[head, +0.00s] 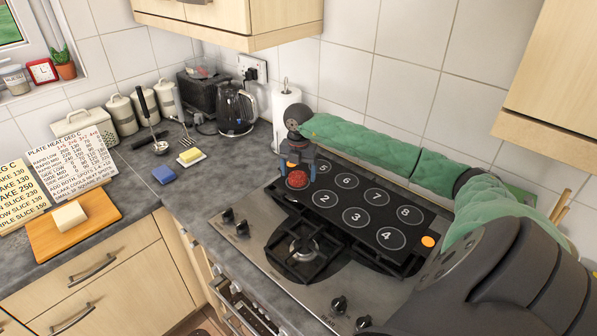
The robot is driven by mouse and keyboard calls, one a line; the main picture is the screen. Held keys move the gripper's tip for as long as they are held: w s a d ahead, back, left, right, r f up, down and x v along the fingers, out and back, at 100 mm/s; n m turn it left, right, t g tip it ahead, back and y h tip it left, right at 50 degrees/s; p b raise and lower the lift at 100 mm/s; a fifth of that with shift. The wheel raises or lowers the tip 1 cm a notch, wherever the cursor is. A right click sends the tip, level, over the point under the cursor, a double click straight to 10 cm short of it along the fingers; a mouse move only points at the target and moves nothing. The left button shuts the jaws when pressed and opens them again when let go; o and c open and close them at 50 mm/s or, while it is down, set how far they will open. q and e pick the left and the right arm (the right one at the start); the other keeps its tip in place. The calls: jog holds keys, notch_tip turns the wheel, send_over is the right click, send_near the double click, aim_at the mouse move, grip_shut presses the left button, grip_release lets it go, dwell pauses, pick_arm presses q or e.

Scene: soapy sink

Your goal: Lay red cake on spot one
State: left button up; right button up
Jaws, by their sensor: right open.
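The red cake (297,180) is a small round red piece at the left end of the black numbered plate (338,210). It lies on the near-row circle to the left of spot 2; that circle's number is hidden under it. My right gripper (298,168) points down just over the red cake, its jaws open. Whether a finger touches the cake, I cannot tell. Spots 2 to 8 are bare. My left gripper is not in view.
The plate lies on the hob, behind a black burner grate (303,249). A kettle (236,108) and paper roll (291,110) stand behind left.

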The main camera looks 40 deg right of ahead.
jog(key=shift+r, duration=0.35)
jog(key=shift+r+p, duration=0.4)
jog(key=shift+r, duration=0.35)
notch_tip(320, 180, up, 4)
jog(key=shift+r+p, duration=0.1)
jog(key=shift+p, duration=0.6)
jog(key=shift+r, duration=0.75)
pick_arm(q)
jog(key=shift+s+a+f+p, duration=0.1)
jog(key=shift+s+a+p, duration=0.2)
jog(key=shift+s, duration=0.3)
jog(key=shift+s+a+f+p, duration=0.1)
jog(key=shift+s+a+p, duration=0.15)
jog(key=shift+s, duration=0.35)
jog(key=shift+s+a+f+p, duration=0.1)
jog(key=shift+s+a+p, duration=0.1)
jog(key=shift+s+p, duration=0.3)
pick_arm(e)
jog(key=shift+r, duration=2.45)
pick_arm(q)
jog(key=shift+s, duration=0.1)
